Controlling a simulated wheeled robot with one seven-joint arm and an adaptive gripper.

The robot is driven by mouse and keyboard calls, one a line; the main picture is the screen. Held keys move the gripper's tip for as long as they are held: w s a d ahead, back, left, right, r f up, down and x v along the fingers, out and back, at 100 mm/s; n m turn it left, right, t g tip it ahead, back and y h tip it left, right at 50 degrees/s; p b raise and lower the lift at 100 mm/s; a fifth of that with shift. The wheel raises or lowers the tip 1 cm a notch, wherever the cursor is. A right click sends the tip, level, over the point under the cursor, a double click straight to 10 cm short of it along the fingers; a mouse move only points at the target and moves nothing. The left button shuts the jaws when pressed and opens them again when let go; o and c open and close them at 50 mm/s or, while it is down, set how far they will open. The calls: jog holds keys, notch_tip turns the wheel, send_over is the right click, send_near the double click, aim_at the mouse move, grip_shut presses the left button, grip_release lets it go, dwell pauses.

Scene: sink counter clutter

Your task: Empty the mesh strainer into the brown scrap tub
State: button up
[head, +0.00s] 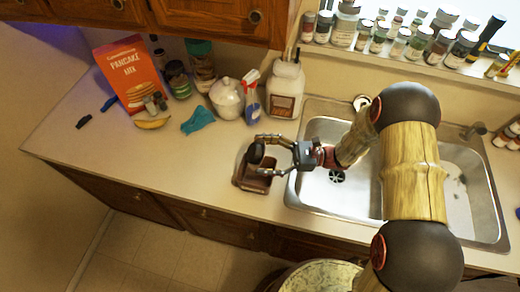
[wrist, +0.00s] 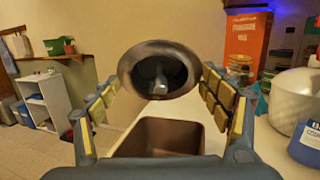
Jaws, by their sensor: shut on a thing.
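The strainer (head: 256,153) shows as a small dark round form between my fingers in the head view. In the wrist view the strainer (wrist: 131,68) is a dark oval with a grey-brown rim and a paler shape in its middle; I cannot tell what that shape is. My gripper (head: 261,155) is shut on the strainer and holds it over the brown scrap tub (head: 241,180). The tub (wrist: 150,127) lies below the strainer in the wrist view, its open top partly hidden by my gripper. The strainer's mesh and handle cannot be made out.
A steel sink (head: 315,197) lies to the right of the tub. Behind stand a white jug (head: 285,90), a spray bottle (head: 249,99) and a lidded white jar (head: 226,98). The front-left counter is clear.

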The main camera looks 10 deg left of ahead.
jog(key=shift+a+r+h+p, duration=0.15)
jog(key=shift+r+h+p, duration=0.3)
jog(key=shift+h+p, duration=0.4)
jog(key=h+p, duration=0.2)
jog(key=p, duration=0.1)
jog(key=t+h+p, duration=0.1)
jog(key=shift+r+h+p, duration=0.25)
jog(key=shift+p, duration=0.05)
jog(key=h+p, duration=0.3)
jog(key=p, duration=0.2)
jog(key=shift+r+t, duration=0.15)
jog(key=shift+t, duration=0.25)
jog(key=h+p, duration=0.2)
jog(key=p, duration=0.1)
jog(key=h+p, duration=0.2)
jog(key=p, duration=0.1)
jog(key=shift+s+a+r+t+p, duration=0.1)
jog(key=shift+a+r+t+p, duration=0.05)
jog(key=shift+t+p, duration=0.25)
jog(key=h+p, duration=0.1)
jog(key=p, duration=0.2)
jog(key=shift+h+p, duration=0.3)
jog(key=h+p, duration=0.1)
jog(key=p, duration=0.3)
jog(key=shift+a+r+t, duration=0.1)
jog(key=shift+t, duration=0.2)
